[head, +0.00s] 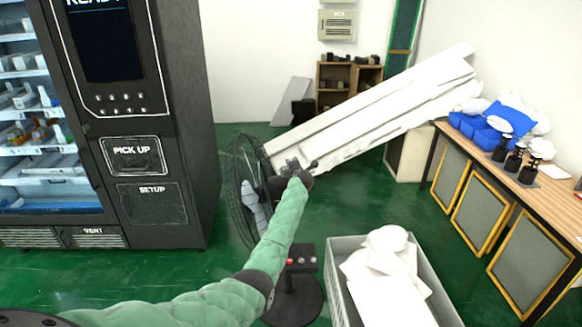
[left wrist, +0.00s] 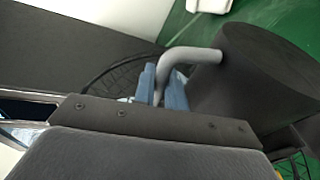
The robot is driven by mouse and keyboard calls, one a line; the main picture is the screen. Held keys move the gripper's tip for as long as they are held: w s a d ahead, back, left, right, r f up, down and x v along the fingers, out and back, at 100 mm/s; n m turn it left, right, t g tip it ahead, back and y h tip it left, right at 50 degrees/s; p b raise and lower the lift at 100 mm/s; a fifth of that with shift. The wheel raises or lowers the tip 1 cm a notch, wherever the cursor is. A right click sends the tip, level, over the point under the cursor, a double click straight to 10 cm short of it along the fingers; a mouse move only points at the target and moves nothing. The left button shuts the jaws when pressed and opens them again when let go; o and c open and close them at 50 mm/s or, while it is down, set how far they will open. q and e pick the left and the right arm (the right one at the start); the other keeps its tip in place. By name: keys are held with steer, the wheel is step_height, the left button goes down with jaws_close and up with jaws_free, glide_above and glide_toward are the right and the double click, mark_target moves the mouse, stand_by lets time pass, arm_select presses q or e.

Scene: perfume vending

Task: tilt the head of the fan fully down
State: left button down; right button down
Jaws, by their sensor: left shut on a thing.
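The black standing fan has a round wire cage (head: 240,200) and a round base (head: 294,303) on the green floor. Its cage is upright, seen nearly edge-on, and faces the vending machine side. My left arm reaches to the back of the fan head, with its left gripper (head: 290,170) there. In the left wrist view, the blue fingers of this gripper (left wrist: 163,88) are shut on a grey bent handle (left wrist: 195,55). The handle joins the dark motor housing (left wrist: 262,75). Part of the cage (left wrist: 115,75) shows behind the fingers. The arm hides much of the fan's stand. My right gripper is not in view.
A black vending machine (head: 150,220) stands at the left, close to the fan. A grey crate (head: 345,290) with white items is right of the base. A long white slanted panel (head: 385,110) is behind the fan head. A wooden counter (head: 520,190) runs along the right.

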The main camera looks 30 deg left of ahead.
arm_select(q)
steer(key=shift+f, duration=0.2)
steer(key=c, duration=1.7)
jaws_free()
steer(key=shift+o, duration=1.1)
steer(key=shift+s+r, duration=0.1)
steer(key=shift+d, duration=0.1)
